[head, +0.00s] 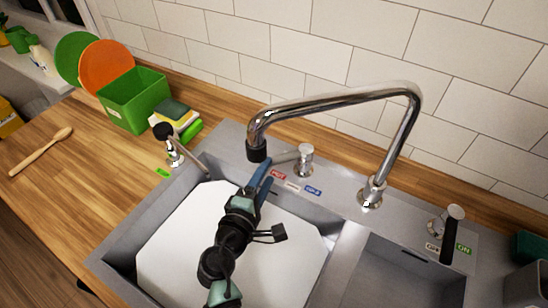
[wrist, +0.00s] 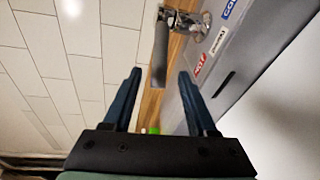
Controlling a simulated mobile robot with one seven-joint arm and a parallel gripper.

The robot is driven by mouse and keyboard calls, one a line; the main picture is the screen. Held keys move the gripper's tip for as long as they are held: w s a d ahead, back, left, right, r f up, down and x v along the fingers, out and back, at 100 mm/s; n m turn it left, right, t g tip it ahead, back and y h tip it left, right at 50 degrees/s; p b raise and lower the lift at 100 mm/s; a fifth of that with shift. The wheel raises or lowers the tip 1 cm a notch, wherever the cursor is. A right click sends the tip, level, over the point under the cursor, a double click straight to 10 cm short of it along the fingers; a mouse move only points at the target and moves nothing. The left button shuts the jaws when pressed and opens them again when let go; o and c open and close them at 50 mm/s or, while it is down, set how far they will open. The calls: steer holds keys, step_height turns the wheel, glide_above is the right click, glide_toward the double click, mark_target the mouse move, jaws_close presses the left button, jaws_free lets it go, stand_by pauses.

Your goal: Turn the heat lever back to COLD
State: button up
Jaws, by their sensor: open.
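The heat lever (head: 304,158) is a chrome post on the sink's back ledge, with its handle pointing left toward the red HOT label (head: 278,175). A white label (head: 292,185) and the blue COLD label (head: 312,190) sit to the right. My gripper (head: 264,172) is over the back edge of the sink, close to the handle's free end. In the wrist view my gripper (wrist: 160,73) is open and empty. The lever's grey handle (wrist: 160,50) reaches down between the two fingertips there. I cannot tell whether either finger touches it.
The chrome faucet (head: 330,104) arches over the ledge, its spout end close above my gripper. A black-knobbed tap (head: 165,131) stands left; an OFF/ON lever (head: 448,240) stands right. A white board (head: 175,250) lies in the sink basin. A green bin (head: 133,100) and sponges (head: 176,117) stand behind left.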

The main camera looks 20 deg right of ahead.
mark_target(274, 161)
steer(key=shift+x, duration=2.75)
steer(key=shift+r, duration=0.1)
jaws_close()
